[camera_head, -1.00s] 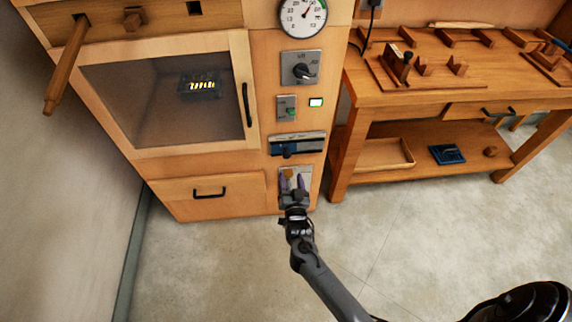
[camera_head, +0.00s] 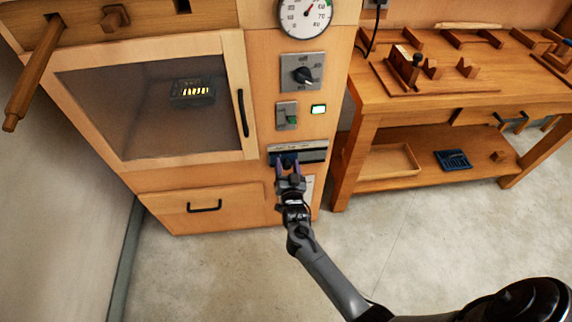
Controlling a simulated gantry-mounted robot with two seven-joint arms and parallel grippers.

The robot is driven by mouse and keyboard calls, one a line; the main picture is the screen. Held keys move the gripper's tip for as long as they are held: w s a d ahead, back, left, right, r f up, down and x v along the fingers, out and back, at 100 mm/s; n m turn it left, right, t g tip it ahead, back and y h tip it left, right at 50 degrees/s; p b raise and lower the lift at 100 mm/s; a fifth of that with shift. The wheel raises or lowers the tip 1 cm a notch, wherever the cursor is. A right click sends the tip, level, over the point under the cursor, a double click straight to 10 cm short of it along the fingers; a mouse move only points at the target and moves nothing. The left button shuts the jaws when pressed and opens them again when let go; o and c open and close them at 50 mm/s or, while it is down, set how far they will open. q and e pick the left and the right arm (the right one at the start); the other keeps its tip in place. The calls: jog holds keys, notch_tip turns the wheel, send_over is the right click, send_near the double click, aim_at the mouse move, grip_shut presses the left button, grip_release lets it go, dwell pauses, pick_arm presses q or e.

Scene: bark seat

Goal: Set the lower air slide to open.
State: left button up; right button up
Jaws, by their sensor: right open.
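The air slide (camera_head: 314,155) is a dark blue and grey strip low on the front of the wooden cabinet. Its small dark knob (camera_head: 288,161) sits toward the left end, and the label above is too small to read. My right gripper (camera_head: 287,168) is open at the slide, with its purple-tinted fingers on either side of the knob. I cannot tell whether the fingers touch it. My gripper and wrist hide much of the pale panel (camera_head: 309,187) below the slide. My left gripper is not in view.
Above the slide are a green switch (camera_head: 292,120), a rotary knob (camera_head: 304,76) and a round gauge (camera_head: 305,14). A glazed door (camera_head: 150,98) and a drawer (camera_head: 160,205) lie to the left. A workbench (camera_head: 450,95) stands right; the floor in front is clear.

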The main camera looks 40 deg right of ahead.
aim_at(310, 155)
jog(key=shift+c, duration=0.8)
grip_shut()
jog(key=s+d+p, duration=0.1)
jog(key=d, duration=0.1)
jog(key=s+d+p, duration=0.1)
jog(key=s+d, duration=0.1)
jog(key=d, duration=0.1)
jog(key=s+d+p, duration=0.1)
jog(key=d+p, duration=0.1)
jog(key=shift+s+d, duration=0.15)
jog(key=shift+s, duration=0.15)
jog(key=shift+a+f, duration=0.1)
jog(key=shift+a, duration=0.1)
jog(key=shift+c, duration=0.5)
grip_release()
jog(key=shift+d, duration=0.15)
jog(key=shift+o, duration=1.3)
jog(key=shift+d, duration=0.15)
